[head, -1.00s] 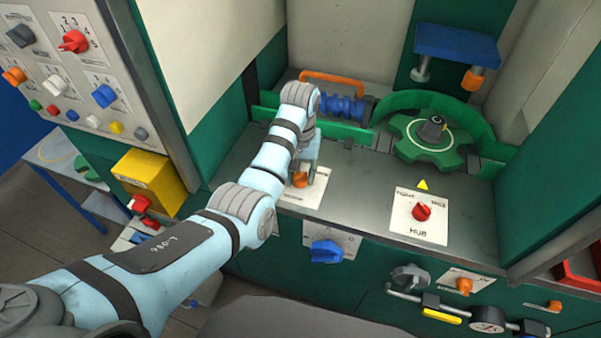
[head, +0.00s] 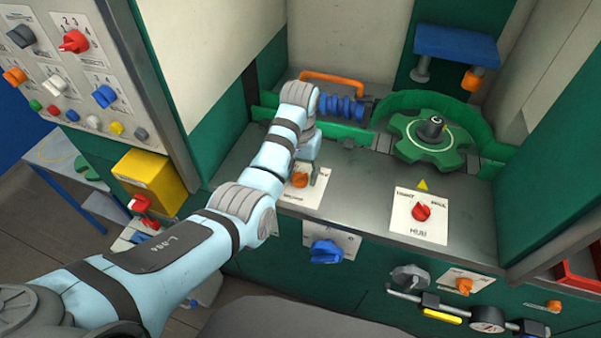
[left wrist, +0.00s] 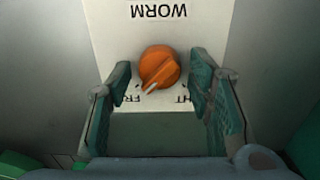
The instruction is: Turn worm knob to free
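The orange worm knob (head: 300,180) sits on a white label plate (head: 290,194) on the grey bench top. In the left wrist view the knob (left wrist: 159,67) has a white pointer mark aimed to the lower left, toward partly covered lettering; "WORM" reads upside down. My left gripper (left wrist: 160,98) is open, with one teal-padded finger on each side of the knob's near side and gaps between pads and knob. In the head view my left gripper (head: 309,173) is at the knob, partly hidden by its wrist. My right gripper is not in view.
A red hub knob (head: 421,211) is on its own plate to the right. A green gear wheel (head: 430,138) and a blue worm (head: 342,107) stand behind. A blue knob (head: 326,251) is on the front panel below. A yellow box (head: 150,180) is at left.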

